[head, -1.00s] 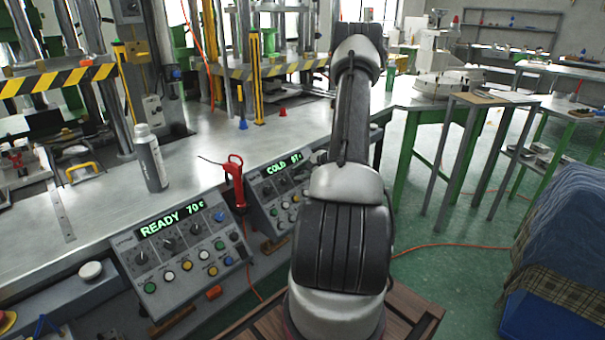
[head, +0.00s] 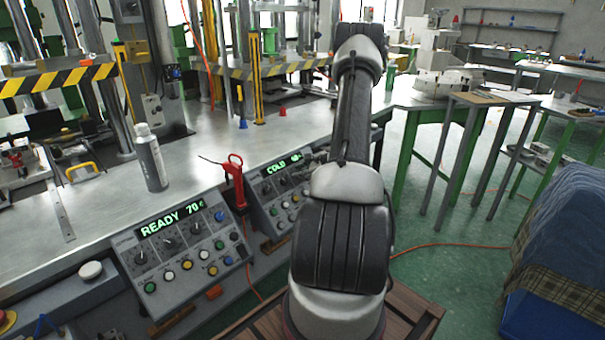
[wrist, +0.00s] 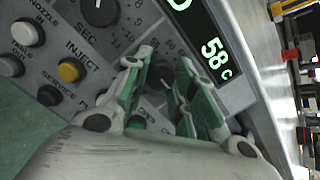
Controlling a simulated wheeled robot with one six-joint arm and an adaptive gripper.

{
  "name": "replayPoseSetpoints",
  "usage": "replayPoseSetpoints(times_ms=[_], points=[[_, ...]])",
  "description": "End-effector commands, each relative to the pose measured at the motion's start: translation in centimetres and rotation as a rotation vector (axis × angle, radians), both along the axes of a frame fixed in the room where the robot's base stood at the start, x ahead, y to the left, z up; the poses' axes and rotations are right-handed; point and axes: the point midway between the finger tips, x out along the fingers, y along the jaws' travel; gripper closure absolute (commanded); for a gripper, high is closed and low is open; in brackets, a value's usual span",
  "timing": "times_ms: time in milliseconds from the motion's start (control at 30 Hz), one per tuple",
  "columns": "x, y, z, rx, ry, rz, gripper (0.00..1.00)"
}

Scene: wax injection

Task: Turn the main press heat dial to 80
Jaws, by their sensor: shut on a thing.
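The right control panel (head: 290,190) on the bench front has a green display reading COLD and a number partly hidden in the head view. In the wrist view its display (wrist: 212,50) reads 58 c. My gripper (wrist: 164,66) reaches down to this panel, its fingers on both sides of a dark dial (wrist: 160,76) beside the display, shut on it. The fingers hide much of the dial and its scale, so I cannot read its pointer. The left control panel (head: 180,250) has a display (head: 170,218) reading READY 70 c; my gripper is away from it.
The wrist view shows another dark dial (wrist: 99,10) and a yellow inject button (wrist: 71,70) near my fingers. A red tool (head: 234,180) stands between the panels. A grey bottle (head: 150,160) stands on the metal bench (head: 95,215). Green floor lies to the right.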

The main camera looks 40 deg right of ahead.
Motion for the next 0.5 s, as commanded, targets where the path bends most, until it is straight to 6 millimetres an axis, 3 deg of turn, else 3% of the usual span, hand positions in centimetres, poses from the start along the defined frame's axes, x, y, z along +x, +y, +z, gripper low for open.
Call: replayPoseSetpoints(times_ms=[300,333,433,500], points=[[-0.09,-0.07,-0.07,0.0,0.002,-0.002,0.98],[-0.09,-0.07,-0.07,0.0,0.002,-0.002,0.71],[-0.09,-0.06,-0.07,0.0,0.002,-0.001,0.53],[-0.07,-0.04,-0.05,0.0,0.002,-0.001,0.52]])
